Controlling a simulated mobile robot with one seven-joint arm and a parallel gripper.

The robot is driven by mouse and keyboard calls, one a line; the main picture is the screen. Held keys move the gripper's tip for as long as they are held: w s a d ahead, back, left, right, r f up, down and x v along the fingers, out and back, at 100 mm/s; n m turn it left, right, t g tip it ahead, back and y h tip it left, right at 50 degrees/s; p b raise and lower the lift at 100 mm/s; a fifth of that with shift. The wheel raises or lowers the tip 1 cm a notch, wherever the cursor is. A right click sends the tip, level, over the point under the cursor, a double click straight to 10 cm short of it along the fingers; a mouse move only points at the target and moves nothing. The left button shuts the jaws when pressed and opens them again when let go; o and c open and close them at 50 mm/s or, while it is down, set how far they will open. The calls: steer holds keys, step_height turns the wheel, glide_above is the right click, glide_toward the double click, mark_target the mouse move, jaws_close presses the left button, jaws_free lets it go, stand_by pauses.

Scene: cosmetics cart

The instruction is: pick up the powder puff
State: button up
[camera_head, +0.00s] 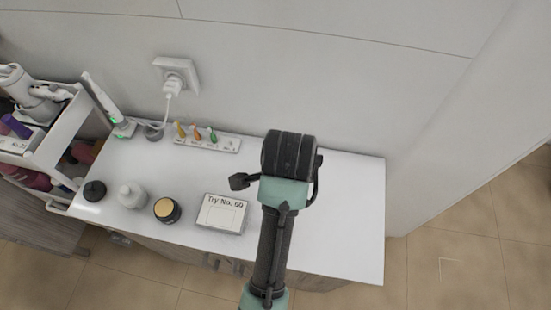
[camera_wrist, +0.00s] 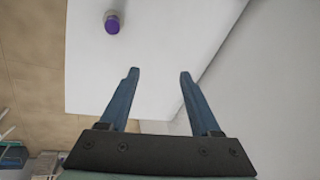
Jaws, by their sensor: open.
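I cannot pick out a powder puff with certainty. A dark round jar with a tan, padded-looking top (camera_head: 165,208) stands near the front edge of the white tabletop (camera_head: 335,215), and a small black round item (camera_head: 94,191) sits at its left end. Either could be a puff, but the view is too small to tell. My gripper (camera_wrist: 160,73) is open and empty in the wrist view, its two blue fingers apart over bare white surface. In the wrist view a small purple-ended cylinder (camera_wrist: 112,24) lies beyond the left finger.
A white jar (camera_head: 131,195) and a "Try No. 60" sign (camera_head: 222,213) stand near the front edge. A brush-head holder (camera_head: 200,136), toothbrush (camera_head: 108,106) and plug (camera_head: 173,85) are at the back by the wall. A rack (camera_head: 50,135) stands left. The tabletop's right end is clear.

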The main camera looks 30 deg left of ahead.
steer(key=s+r+m+g+p, duration=0.2)
steer(key=s+g+p, duration=0.15)
steer(key=s, duration=0.35)
steer(key=shift+t+h, duration=0.25)
steer(key=shift+h, duration=0.15)
steer(key=f, duration=0.7)
steer(key=shift+w+d+f, duration=0.2)
steer(key=shift+w+d, duration=0.05)
steer(key=shift+w, duration=0.05)
steer(key=shift+w+a+f+p, duration=0.15)
steer(key=shift+f+p, duration=0.35)
steer(key=shift+f, duration=0.9)
steer(key=shift+s+a+f+p, duration=0.1)
steer(key=shift+f+p, duration=0.35)
steer(key=shift+f, duration=0.9)
steer(key=shift+c, duration=0.3)
jaws_close()
